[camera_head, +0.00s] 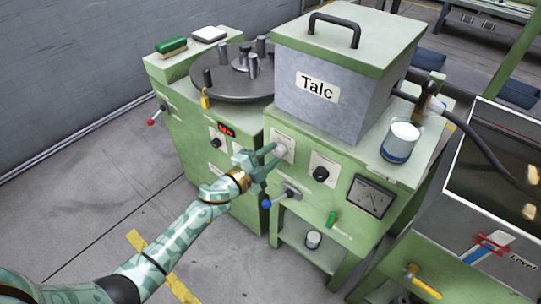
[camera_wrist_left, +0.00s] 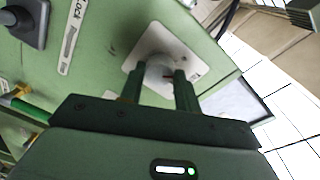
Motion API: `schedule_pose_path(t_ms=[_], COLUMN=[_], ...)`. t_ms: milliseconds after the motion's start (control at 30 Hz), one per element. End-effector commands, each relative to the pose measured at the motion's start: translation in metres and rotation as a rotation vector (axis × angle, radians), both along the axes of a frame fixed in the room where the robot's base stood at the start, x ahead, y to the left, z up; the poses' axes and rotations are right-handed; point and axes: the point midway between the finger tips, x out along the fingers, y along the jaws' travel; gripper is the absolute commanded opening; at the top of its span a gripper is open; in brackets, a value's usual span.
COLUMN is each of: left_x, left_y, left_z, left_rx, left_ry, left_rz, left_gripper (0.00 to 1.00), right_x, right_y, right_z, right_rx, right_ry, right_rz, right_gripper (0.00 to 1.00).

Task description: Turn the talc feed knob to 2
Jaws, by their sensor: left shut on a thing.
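My left gripper (camera_head: 273,158) reaches the green cabinet front below the grey box marked Talc (camera_head: 334,88). In the left wrist view its two dark fingers (camera_wrist_left: 158,82) are shut on a pale grey knob (camera_wrist_left: 157,67), one on each side. The knob sits on a white plate (camera_wrist_left: 187,58) with small markings that I cannot read. In the head view this knob (camera_head: 281,151) shows just beyond the fingers. Its pointer and setting cannot be made out. My right gripper is not in view.
A black knob (camera_head: 321,174) on its own white plate and a dial meter (camera_head: 369,197) are to the right. A blue-tipped lever (camera_head: 267,204) is just below my gripper. A white-and-blue tub (camera_head: 400,143) stands on the cabinet top.

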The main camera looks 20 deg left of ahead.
Motion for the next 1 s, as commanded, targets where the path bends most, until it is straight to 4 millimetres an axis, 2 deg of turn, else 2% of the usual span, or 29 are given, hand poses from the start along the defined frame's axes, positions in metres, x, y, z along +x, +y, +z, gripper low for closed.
schedule_pose_path(t_ms=[700, 1000], left_x=[-0.0006, -0.0010], left_y=[-0.0005, -0.0011], left_z=[0.0008, 0.0013], left_rx=[0.630, 0.821], left_ry=[-0.226, -0.296], left_rz=[0.000, 0.000], left_gripper=[0.10, 0.10], right_x=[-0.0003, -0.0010], right_y=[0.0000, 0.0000], right_z=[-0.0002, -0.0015], right_rx=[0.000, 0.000], right_ry=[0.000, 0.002], right_rz=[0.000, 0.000], right_gripper=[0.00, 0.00])
